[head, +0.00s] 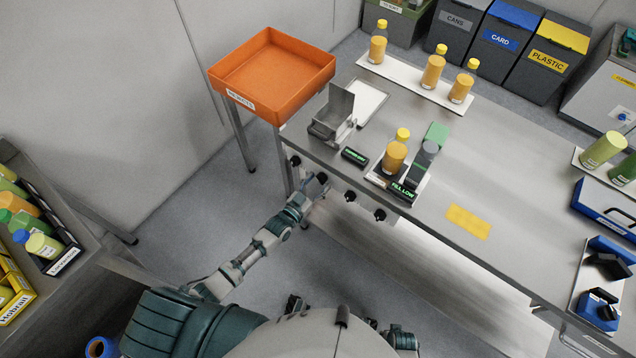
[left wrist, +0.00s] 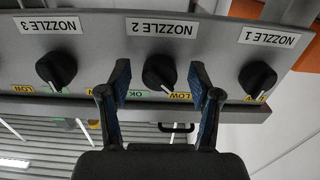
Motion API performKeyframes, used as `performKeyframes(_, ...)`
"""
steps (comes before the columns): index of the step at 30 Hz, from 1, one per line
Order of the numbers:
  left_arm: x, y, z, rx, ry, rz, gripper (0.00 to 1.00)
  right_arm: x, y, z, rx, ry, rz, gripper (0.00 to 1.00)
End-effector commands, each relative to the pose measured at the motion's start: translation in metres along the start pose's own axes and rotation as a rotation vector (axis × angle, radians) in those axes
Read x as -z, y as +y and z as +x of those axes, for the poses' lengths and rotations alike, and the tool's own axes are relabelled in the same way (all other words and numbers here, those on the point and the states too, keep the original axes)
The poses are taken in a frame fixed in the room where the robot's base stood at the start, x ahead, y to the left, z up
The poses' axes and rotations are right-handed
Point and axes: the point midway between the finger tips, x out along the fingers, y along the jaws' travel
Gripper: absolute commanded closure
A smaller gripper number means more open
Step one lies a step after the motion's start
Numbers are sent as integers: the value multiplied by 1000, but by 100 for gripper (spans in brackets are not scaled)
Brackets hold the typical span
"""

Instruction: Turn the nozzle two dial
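The nozzle two dial (left wrist: 159,72) is a black knob under the NOZZLE 2 label (left wrist: 161,28), in the upside-down left wrist view. Its white mark points down and slightly right in that picture, near a yellow LOW label (left wrist: 181,96); a green OK label is partly hidden by the left finger. My left gripper (left wrist: 161,85) is open, its blue-padded fingers on either side of the dial with gaps visible. In the head view my left gripper (head: 318,186) is at the bench front and covers part of the dial. I cannot make out my right gripper.
The nozzle 3 dial (left wrist: 56,69) and nozzle 1 dial (left wrist: 257,77) flank it. A filled bottle (head: 394,157) stands at the FILL LOW display (head: 403,190). An orange rejects tray (head: 222,80) stands left; a yellow mat (head: 468,222) lies right.

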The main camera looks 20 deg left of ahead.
Motion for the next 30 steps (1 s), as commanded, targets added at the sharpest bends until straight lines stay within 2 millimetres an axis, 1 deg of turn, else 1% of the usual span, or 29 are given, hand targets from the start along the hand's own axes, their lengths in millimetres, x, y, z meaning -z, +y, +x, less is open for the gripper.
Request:
performKeyframes(5,2,0,-1,1,5,0,37,0,-2,0,3,1,1,60)
performKeyframes(8,2,-1,-10,1,4,1,37,0,-1,0,2,2,1,60)
performKeyframes(11,1,0,-28,0,3,0,37,1,-1,-1,1,2,1,60)
performKeyframes(18,-1,-1,-82,0,-1,-1,37,1,0,-1,0,3,0,60)
performKeyframes(21,-1,-1,-99,0,0,-1,37,2,0,-1,0,2,0,60)
performKeyframes(25,-1,-1,-114,0,-1,0,37,2,0,-1,0,2,0,60)
performKeyframes(30,-1,-1,-120,0,1,0,37,2,0,-1,-1,2,0,60)
